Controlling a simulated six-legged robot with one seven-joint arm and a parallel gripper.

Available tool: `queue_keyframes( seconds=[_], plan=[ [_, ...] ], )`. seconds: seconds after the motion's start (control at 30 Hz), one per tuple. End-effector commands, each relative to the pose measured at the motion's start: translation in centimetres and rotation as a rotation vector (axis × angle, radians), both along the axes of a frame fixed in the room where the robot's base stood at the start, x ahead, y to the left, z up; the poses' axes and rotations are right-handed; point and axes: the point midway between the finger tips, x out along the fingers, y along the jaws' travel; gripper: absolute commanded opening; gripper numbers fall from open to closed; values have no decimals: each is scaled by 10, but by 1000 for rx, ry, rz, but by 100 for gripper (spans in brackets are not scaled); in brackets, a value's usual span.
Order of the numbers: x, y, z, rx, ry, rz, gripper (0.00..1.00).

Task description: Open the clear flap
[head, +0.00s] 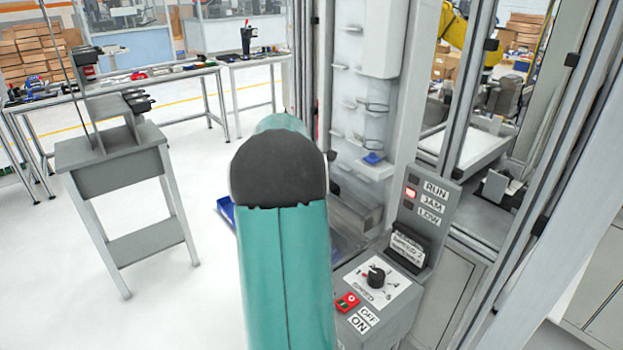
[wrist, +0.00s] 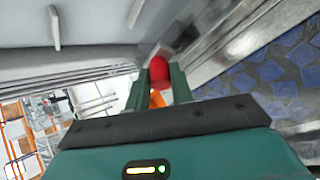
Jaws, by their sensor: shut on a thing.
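In the wrist view, my gripper (wrist: 159,88) has its two teal fingers closed around a red knob (wrist: 159,69). A small orange part shows between the fingers, below the knob. The clear flap (head: 352,209) seems to be the see-through panel low on the machine in the head view, just right of my arm. My teal arm hides part of this area and my gripper there. In the wrist view, many blue pieces (wrist: 275,75) lie to the right of the fingers. How far the flap is open, I cannot tell.
A control panel (head: 377,284) with a black dial and red switch stands right of my arm. A red light (head: 411,192) glows beside the JAM label. A grey stand (head: 108,150) is at left, with open floor around it. Metal posts rise at right.

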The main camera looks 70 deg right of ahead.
Motion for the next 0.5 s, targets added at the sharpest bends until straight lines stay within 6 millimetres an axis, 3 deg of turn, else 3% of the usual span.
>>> queue_keyframes(
  seconds=[0.23, 0.5],
  plan=[
    [-6, -13, 16, 120, -67, -3, 0],
    [-15, -30, 37, 109, -61, 0, 0]
  ],
)
